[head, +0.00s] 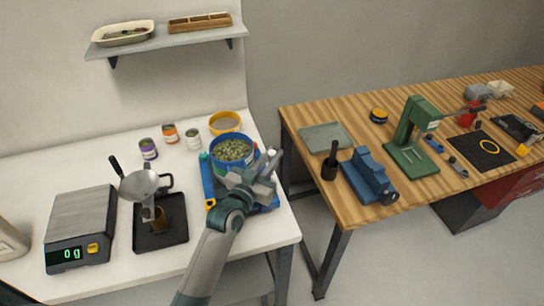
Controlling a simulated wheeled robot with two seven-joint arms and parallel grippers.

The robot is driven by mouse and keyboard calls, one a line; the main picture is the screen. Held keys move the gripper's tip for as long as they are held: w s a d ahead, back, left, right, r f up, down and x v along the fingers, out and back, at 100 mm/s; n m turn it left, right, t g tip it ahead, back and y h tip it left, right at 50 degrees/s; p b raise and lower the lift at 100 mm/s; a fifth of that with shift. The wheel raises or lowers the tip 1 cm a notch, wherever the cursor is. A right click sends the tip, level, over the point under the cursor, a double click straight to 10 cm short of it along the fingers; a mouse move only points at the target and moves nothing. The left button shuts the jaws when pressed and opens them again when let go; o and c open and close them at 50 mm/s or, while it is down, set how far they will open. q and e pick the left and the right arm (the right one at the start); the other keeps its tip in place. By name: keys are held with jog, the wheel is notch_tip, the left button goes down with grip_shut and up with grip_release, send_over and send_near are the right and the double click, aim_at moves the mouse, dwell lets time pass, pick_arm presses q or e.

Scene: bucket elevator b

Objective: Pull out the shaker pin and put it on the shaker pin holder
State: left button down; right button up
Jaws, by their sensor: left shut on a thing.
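The shaker is a blue base (208,183) on the white table, with a blue round bucket (215,158) full of green bits on top. My left gripper (264,179) is at the right front side of the bucket, low over the base. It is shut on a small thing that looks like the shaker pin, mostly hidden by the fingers. I cannot tell whether the pin is still in the shaker. The gripper and wrist hide the shaker's right front part. I cannot make out the pin holder. My right gripper is not in view.
A scale (80,222) reading 0 g and a funnel stand (160,235) are left of the shaker. A wooden bench (300,120) with tools stands right, across a gap.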

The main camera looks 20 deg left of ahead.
aim_at(272, 152)
pick_arm(q)
jog(key=shift+r+p, duration=0.6)
jog(key=shift+r, duration=1.2)
jog(key=s+a+f+n+y+b, duration=0.1)
jog(key=s+f+b, duration=0.4)
jog(key=s, duration=0.5)
jog(key=s+a+f+n+y+b, duration=0.1)
jog(key=s+f+b, duration=0.4)
jog(key=s+b, duration=0.5)
jog(key=shift+s+f+y+b, duration=0.2)
jog(key=shift+s+y+b, duration=0.1)
jog(key=shift+y, duration=0.4)
